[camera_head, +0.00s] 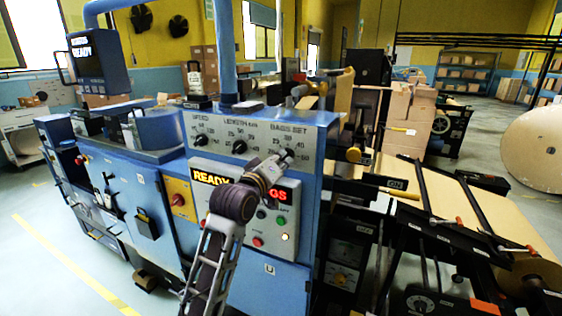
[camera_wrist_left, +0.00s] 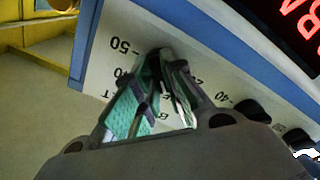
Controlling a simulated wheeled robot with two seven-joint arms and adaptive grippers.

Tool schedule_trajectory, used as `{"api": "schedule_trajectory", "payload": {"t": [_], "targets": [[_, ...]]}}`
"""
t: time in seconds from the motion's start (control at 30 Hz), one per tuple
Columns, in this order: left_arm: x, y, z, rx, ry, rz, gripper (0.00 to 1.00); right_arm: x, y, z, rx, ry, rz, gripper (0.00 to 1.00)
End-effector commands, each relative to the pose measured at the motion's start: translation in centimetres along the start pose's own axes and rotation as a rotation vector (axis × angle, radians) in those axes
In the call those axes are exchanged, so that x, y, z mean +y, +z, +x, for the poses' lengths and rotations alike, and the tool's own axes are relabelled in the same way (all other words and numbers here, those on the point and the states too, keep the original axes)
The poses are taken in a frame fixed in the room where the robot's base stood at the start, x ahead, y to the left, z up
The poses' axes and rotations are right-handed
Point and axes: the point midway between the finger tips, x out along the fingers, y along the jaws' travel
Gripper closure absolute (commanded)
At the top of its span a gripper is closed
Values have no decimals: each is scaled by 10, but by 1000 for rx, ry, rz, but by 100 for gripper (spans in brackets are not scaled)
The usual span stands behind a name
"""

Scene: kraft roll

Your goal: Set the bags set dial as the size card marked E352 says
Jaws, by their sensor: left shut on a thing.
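The bags set dial is the rightmost of three dials on the machine's pale panel (camera_head: 226,160); its BAGS SET label (camera_head: 288,128) shows above my left gripper (camera_head: 286,158). The gripper hides most of the dial in the head view. In the left wrist view the gripper's green-padded fingers (camera_wrist_left: 158,92) are shut on the dial's dark knob (camera_wrist_left: 161,53), with scale numbers around it. The pointer's setting cannot be read. I cannot make out a size card marked E352. My right gripper is out of view.
The length dial (camera_head: 239,147) and speed dial (camera_head: 200,140) sit left of it. A lit READY display (camera_head: 212,174), a red display (camera_head: 279,195) and several buttons lie below. The black-railed outfeed (camera_head: 430,200) stands at the right, and a paper roll (camera_head: 535,147) beyond.

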Motion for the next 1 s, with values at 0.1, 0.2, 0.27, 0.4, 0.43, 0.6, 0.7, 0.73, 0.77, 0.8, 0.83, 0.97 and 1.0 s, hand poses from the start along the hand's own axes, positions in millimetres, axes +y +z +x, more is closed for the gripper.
{"api": "schedule_trajectory", "payload": {"t": [0.1,0.2,0.27,0.4,0.43,0.6,0.7,0.73,0.77,0.8,0.83,0.97,1.0], "targets": [[0,-1,0,3,0,1,78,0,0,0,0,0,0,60],[0,-1,0,2,0,1,67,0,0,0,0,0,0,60],[0,-1,0,2,0,1,67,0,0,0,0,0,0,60],[0,0,0,1,0,1,67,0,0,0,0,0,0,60],[0,0,0,1,0,1,67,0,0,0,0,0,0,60],[0,0,-1,1,0,1,67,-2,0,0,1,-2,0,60],[0,0,-4,1,0,1,67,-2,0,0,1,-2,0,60],[0,0,-6,1,0,1,67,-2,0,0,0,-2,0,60],[0,0,-7,1,0,1,67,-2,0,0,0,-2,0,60],[0,0,-10,1,0,1,67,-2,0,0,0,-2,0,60],[0,0,-12,1,0,1,67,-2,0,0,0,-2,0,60],[-1,0,-22,0,-1,1,67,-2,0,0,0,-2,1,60],[0,0,-27,1,0,1,67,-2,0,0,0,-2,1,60]]}}
